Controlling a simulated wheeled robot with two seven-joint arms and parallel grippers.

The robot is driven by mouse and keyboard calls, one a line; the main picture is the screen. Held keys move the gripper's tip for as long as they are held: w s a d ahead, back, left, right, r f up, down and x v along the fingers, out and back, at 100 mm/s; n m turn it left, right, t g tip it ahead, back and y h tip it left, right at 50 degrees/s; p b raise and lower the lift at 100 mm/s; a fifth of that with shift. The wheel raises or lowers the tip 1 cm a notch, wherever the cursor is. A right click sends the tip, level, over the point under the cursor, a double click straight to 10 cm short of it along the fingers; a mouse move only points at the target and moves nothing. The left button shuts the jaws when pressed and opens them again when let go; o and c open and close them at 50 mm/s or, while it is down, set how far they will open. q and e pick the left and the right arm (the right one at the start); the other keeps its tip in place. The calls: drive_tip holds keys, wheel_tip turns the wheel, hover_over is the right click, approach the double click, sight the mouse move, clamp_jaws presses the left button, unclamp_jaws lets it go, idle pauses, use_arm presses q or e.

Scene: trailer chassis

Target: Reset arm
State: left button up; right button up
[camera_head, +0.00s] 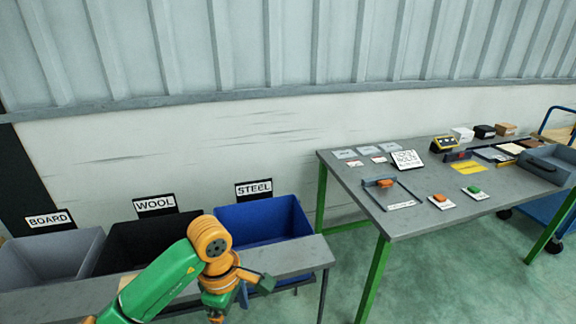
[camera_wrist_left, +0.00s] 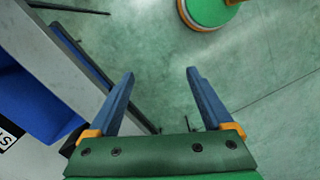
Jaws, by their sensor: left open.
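My left arm (camera_head: 165,280), green and orange, reaches in from the bottom left of the head view, in front of the bins and over the near edge of the grey bench (camera_head: 290,258). Its gripper shows clearly in the left wrist view (camera_wrist_left: 160,75): the two blue-grey fingers are wide apart with nothing between them. The green floor (camera_wrist_left: 160,45) lies beyond the fingertips. In the head view the fingers are too small to make out clearly. My right arm and gripper are not in view.
Grey BOARD (camera_head: 45,262), black WOOL (camera_head: 125,245) and blue STEEL (camera_head: 265,220) bins stand in a row behind the bench edge. A grey table (camera_head: 350,170) with orange and green small parts, cards and boxes stands right. Open floor (camera_head: 450,270) lies below it.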

use_arm(q)
drive_tip(key=d+f+n+h, duration=0.2)
drive_tip(key=d+n+h, duration=1)
drive_tip(key=d+h, duration=0.25)
drive_tip(key=w+a+f+n+t+y, duration=0.1)
drive_tip(key=w+a+f+n+t, duration=0.4)
drive_tip(key=n+t, duration=0.85)
drive_tip(key=s+a+f+n+g+y, duration=0.1)
drive_tip(key=a+f+n+y, duration=0.25)
drive_tip(key=f+n, duration=0.3)
drive_tip(key=a+f+n+g+y, duration=0.1)
drive_tip(key=a+f+n+y, duration=0.25)
drive_tip(key=f+n, duration=0.35)
drive_tip(key=s+a+f+n+g+y, duration=0.3)
drive_tip(key=s+a+f+n+y, duration=0.2)
drive_tip(key=s+a+f+n, duration=0.3)
drive_tip(key=s+a+f+n+g+y, duration=0.1)
drive_tip(key=s+f+n+g, duration=0.2)
drive_tip(key=s, duration=0.9)
drive_tip(key=s+a+f+n+g+y, duration=0.1)
drive_tip(key=s+f+n+g, duration=0.3)
drive_tip(key=s, duration=0.9)
wheel_tip(320, 180, down, 3)
drive_tip(key=shift+a, duration=0.7)
